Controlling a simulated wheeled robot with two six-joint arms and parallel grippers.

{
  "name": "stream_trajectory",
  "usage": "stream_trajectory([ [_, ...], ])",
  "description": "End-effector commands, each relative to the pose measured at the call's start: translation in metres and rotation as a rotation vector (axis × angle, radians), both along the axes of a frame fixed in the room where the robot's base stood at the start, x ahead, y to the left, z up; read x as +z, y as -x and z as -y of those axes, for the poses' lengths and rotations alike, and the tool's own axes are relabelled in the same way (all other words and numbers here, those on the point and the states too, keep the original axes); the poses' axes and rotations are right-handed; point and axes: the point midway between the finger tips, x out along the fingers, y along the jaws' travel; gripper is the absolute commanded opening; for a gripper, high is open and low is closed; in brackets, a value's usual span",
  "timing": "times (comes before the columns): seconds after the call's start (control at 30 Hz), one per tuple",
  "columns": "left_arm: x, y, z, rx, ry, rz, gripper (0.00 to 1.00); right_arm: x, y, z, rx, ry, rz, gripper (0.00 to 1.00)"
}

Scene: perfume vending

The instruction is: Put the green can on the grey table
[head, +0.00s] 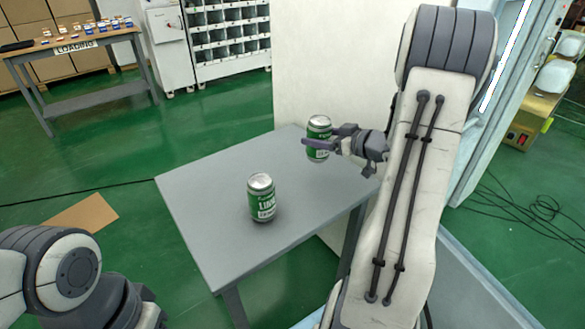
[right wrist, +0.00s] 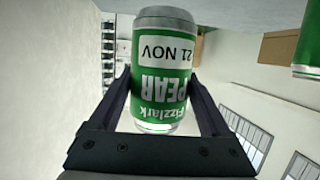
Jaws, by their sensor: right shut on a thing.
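A green can with a silver top (head: 319,126) is between the fingers of my right gripper (head: 321,141), over the far right part of the grey table (head: 215,190). The right gripper is shut on it. I cannot tell whether its base touches the table. In the right wrist view this can (right wrist: 163,75) reads "Fizzlark PEAR" and "21 NOV", upside down in the picture. A second green can (head: 262,199), marked "LIME", stands upright near the middle of the table. My left arm shows at the lower left, but its gripper is not in view.
A white wall or panel (head: 320,60) stands right behind the table. A workbench marked "LOADING" (head: 95,40) with small items is at the far left. The table's left part is clear. Part of a green can (right wrist: 306,45) shows at the right wrist view's edge.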

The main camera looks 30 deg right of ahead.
Motion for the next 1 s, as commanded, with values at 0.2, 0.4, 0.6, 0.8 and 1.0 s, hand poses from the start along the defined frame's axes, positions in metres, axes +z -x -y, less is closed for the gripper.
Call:
stream_trajectory([
  [0.2,-0.009,0.0,0.0,0.0,0.0,0.0,0.5,-0.03,0.0,0.0,0.0,-0.001,0.004,0.0],
  [0.4,-0.015,0.0,0.0,0.0,0.0,0.0,0.5,-0.051,-0.001,-0.001,0.003,-0.001,0.002,0.0],
  [0.6,-0.019,0.0,0.0,0.0,0.0,0.0,0.5,-0.07,-0.002,-0.002,0.005,0.001,0.004,0.0],
  [0.8,-0.018,0.0,0.0,0.0,0.0,0.0,0.5,-0.069,-0.002,-0.003,0.005,0.002,0.004,0.0],
  [1.0,-0.02,0.0,0.0,0.0,0.0,0.0,0.5,-0.072,-0.002,-0.003,0.006,0.001,0.002,1.0],
])
